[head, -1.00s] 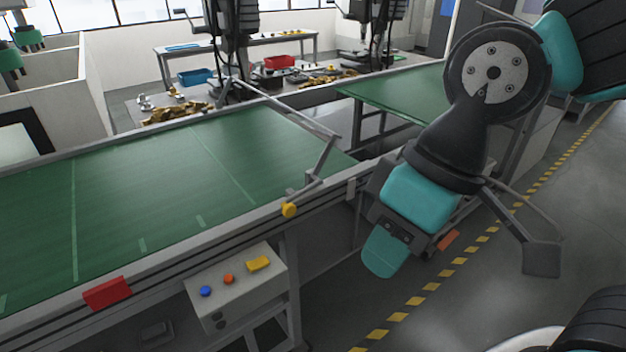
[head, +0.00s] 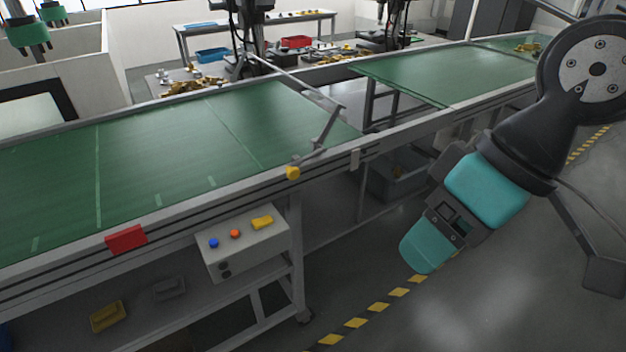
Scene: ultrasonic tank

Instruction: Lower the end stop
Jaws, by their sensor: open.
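The end stop (head: 297,76) is a thin grey bar across the near belt's right end. It stands raised above the green belt on a bent grey side arm (head: 328,127). This arm runs down to a yellow knob (head: 292,173) on the belt's front rail. My gripper (head: 427,249), at the teal and black end of my arm, is right of and below the knob in the picture, in front of the conveyor and apart from it. It is open, and I see nothing in it. Its fingers are hard to make out from this angle.
A control box (head: 243,244) with blue and orange buttons and a yellow part hangs below the front rail. A red block (head: 126,239) sits on the rail. A second green belt (head: 440,78) lies beyond a gap. A grey crate (head: 397,174) stands underneath. The floor in front is open.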

